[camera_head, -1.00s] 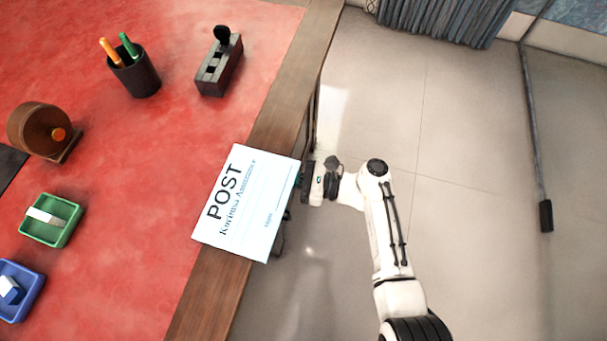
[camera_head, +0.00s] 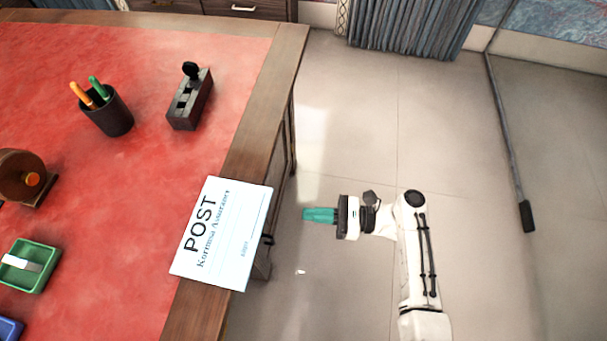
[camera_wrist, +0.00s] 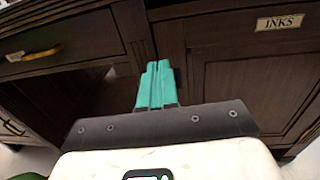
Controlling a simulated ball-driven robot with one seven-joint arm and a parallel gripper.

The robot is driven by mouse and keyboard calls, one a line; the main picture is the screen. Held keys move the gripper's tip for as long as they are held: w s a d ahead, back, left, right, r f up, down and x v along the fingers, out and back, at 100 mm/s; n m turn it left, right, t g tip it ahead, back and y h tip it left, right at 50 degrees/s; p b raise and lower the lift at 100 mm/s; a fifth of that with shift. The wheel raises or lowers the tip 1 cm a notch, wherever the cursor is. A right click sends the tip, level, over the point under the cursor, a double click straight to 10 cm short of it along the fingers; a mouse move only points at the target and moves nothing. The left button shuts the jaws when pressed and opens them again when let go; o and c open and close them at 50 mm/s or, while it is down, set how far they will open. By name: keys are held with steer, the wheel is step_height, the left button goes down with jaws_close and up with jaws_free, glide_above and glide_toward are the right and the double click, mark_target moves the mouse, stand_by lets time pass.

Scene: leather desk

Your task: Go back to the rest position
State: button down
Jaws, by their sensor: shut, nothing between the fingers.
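My gripper (camera_head: 320,215) is beyond the desk's right edge, over the tiled floor, with its teal fingers pointing left toward the desk. The fingers are together and nothing is between them. In the wrist view my gripper (camera_wrist: 158,82) points at the dark wooden front of the desk. A white card marked POST (camera_head: 222,235) lies to the left of my gripper, overhanging the desk's wooden border, and a gap separates the two.
The red-topped desk (camera_head: 150,60) carries a black pen cup (camera_head: 112,118), a black stamp holder (camera_head: 190,105), a wooden roller (camera_head: 20,175), and a green tray (camera_head: 30,268). A drawer front labelled INKS (camera_wrist: 280,22) shows in the wrist view.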

steer(key=s+d+f+n+g+h+p, duration=0.1)
steer(key=s+d+f+n+h+p, duration=0.25)
steer(key=s+d+n+h, duration=0.85)
steer(key=s+d+r+n+t+h+p, duration=0.1)
steer(key=s+d+r+n+h+p, duration=0.1)
steer(key=s+d+r+n+h, duration=0.4)
steer(key=s+d+r, duration=0.3)
steer(key=d+r, duration=0.3)
steer(key=d, duration=0.2)
steer(key=shift+s+d, duration=0.15)
steer(key=shift+s, duration=0.1)
